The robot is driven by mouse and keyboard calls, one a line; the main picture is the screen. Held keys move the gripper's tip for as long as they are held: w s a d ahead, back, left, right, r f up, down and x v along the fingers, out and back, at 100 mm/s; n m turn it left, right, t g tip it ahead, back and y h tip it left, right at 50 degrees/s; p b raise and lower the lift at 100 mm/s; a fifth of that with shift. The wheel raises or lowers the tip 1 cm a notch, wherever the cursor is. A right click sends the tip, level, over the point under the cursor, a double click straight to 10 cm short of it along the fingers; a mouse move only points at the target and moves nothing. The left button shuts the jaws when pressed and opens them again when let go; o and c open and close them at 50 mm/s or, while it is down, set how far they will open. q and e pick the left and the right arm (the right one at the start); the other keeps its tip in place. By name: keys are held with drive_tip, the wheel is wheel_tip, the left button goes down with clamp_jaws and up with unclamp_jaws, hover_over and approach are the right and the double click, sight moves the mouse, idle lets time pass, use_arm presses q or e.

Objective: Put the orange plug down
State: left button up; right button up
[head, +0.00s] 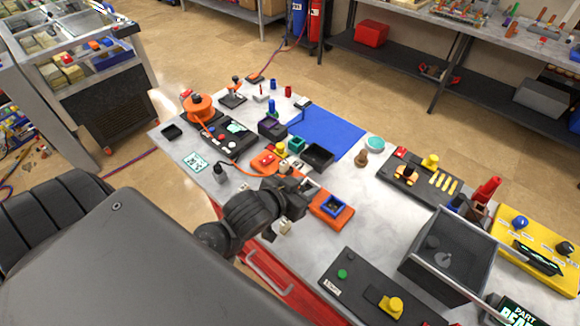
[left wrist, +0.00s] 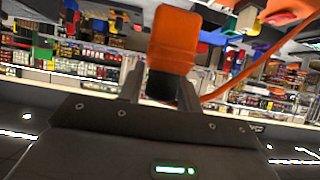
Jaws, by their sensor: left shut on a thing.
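My left gripper (head: 303,187) is over the middle of the workbench, at the orange base with the blue square socket (head: 334,205). In the left wrist view its two fingers are shut on the orange plug (left wrist: 175,40), a blocky orange piece with a dark lower part. An orange cable (left wrist: 232,84) leads off from it to the right. In the head view the gripper largely hides the plug, and I cannot tell whether the plug touches anything. My right gripper is not in view.
An orange reel (head: 200,106) stands on a dark panel at the bench's far left. A blue mat (head: 327,133) lies at the back. A dark open bin (head: 452,252) and a black panel with a yellow knob (head: 365,290) are at the right front.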

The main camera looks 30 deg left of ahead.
use_arm(q)
drive_tip(key=w+a+r+n+y+b, duration=0.1)
drive_tip(key=w+r+b, duration=0.4)
drive_tip(key=w+b, duration=0.8)
drive_tip(key=shift+w+r+n+y+b, duration=0.2)
drive_tip(key=shift+n+y+b, duration=0.1)
drive_tip(key=shift+b, duration=0.2)
